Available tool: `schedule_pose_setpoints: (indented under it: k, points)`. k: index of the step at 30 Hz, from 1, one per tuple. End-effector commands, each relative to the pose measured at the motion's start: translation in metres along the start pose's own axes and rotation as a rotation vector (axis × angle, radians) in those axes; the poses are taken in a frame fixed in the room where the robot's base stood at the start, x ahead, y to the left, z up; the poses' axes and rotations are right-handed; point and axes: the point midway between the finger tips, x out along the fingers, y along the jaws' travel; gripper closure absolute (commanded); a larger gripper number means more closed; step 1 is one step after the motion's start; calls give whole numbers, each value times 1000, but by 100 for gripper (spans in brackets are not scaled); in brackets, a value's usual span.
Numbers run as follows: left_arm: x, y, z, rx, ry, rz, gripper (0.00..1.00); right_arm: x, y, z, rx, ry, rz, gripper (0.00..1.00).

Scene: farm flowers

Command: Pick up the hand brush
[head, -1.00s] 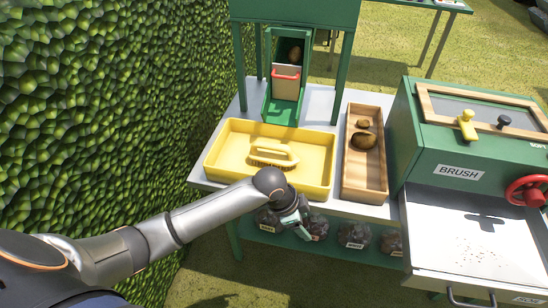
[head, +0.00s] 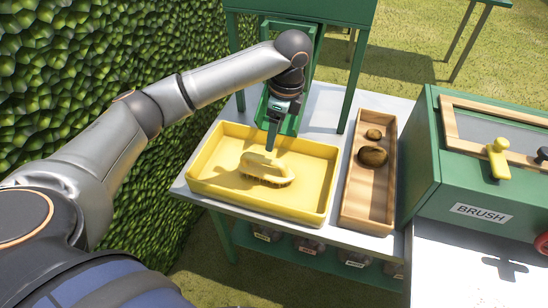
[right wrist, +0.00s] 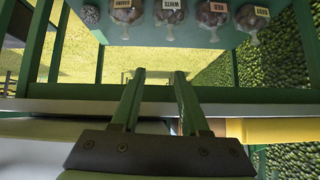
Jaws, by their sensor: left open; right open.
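The hand brush (head: 266,170) is yellow, with a raised handle and short bristles underneath. It lies bristles down in the yellow tray (head: 216,185), near the tray's middle. My left gripper (head: 271,140) hangs pointing down just above and behind the brush's handle, in the head view. It looks apart from the brush and is empty, though its fingers are seen nearly edge-on. My right gripper (right wrist: 158,85) shows in the right wrist view, with its two green fingers apart and nothing between them. The brush does not show in that view.
A wooden box (head: 348,205) with brown potato-like lumps stands right of the tray on the grey table. A green machine labelled BRUSH (head: 480,213) stands further right. A green chute (head: 290,122) is behind the tray. A hedge (head: 60,80) borders the left.

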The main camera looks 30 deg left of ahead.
Motion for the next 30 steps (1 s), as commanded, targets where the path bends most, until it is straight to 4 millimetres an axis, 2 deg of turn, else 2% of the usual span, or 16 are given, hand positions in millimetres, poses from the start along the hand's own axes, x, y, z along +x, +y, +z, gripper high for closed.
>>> schedule_pose_setpoints:
  k: [9, 17, 25, 30]
  points:
    - [55, 0, 1, -1, -2, 3, 33, 0, -2, 14, 3, -21, -2, 55]
    - [76, -1, 2, -2, -1, 1, 33, 1, -1, 14, 3, -19, -2, 55]
    - [114, -6, 7, -1, -2, 1, 33, 4, -1, 15, 2, -15, -2, 55]
    - [123, -6, 6, 0, 0, -1, 33, 4, -1, 15, 2, -14, -2, 55]
